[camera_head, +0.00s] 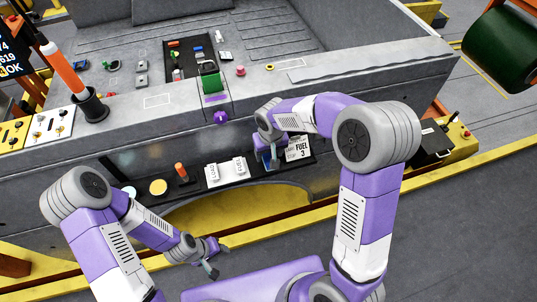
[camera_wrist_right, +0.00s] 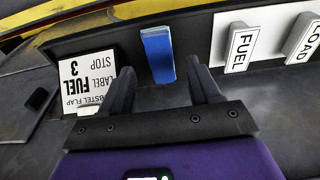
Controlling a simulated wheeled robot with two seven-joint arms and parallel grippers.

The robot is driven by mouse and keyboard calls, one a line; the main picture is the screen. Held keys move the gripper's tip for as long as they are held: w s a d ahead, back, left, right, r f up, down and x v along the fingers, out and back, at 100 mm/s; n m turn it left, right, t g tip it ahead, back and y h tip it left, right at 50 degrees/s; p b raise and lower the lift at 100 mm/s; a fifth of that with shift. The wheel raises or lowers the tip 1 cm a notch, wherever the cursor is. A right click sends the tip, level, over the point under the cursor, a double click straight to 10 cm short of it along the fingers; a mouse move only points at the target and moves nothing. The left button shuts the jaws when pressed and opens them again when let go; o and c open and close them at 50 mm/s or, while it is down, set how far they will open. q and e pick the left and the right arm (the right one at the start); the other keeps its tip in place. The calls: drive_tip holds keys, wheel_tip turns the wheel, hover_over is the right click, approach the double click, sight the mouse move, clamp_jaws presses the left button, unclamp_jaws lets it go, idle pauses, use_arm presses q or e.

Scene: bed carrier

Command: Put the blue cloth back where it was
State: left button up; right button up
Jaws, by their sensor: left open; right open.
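A narrow blue strip (camera_wrist_right: 158,50), which looks like the folded blue cloth, stands against the dark shelf on the side of the grey carrier. In the head view only a bit of blue (camera_head: 267,159) shows beside my right gripper (camera_head: 268,150), whose wrist hides most of it. In the right wrist view my right gripper (camera_wrist_right: 161,70) is open, with the strip beyond and between its two fingertips; contact cannot be told. My left gripper (camera_head: 217,260) is open and empty, low in front of the carrier and away from the shelf.
A white FUEL 3 label card (camera_head: 298,148) stands right of the cloth in the head view. White LOAD and FUEL blocks (camera_head: 226,170), an orange-topped peg (camera_head: 181,172) and a yellow disc (camera_head: 158,187) lie left. A dark tray (camera_head: 188,62) holds small items on the carrier's top.

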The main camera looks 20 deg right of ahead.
use_arm(q)
wheel_tip(320, 180, up, 2)
drive_tip(key=shift+r+p, duration=0.25)
drive_tip(key=shift+p, duration=0.8)
use_arm(e)
wheel_tip(320, 180, up, 9)
drive_tip(key=s, duration=0.1)
drive_tip(key=shift+s+f, duration=0.15)
drive_tip(key=shift+f, duration=0.05)
use_arm(q)
drive_tip(key=shift+s, duration=0.1)
use_arm(e)
drive_tip(key=shift+f, duration=0.1)
